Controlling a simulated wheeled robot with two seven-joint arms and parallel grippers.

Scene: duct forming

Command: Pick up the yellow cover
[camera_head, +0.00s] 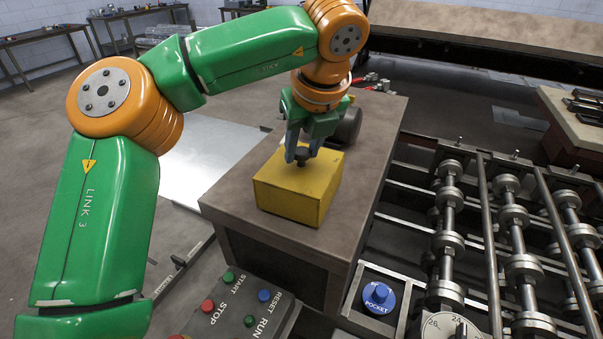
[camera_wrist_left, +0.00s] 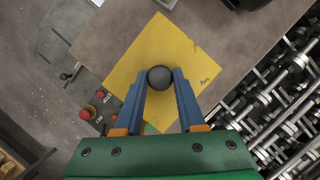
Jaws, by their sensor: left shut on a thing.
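The yellow cover (camera_head: 295,195) is a box-shaped piece with a dark round knob (camera_wrist_left: 160,77) on its top. It sits over the brown table in the head view, and I cannot tell whether it touches the top. In the left wrist view the yellow cover (camera_wrist_left: 132,62) fills the middle. My left gripper (camera_head: 303,155) points down over it, its two blue fingers shut on the knob, one on each side. The wrist view also shows my left gripper (camera_wrist_left: 160,80) at the knob. My right gripper does not show.
The brown table (camera_head: 375,130) carries a dark cylindrical part (camera_head: 347,128) behind the cover. A control panel (camera_head: 235,305) with coloured buttons and a blue button (camera_head: 378,294) stand in front. Metal rollers (camera_head: 447,240) fill the right side. Bare floor lies to the left.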

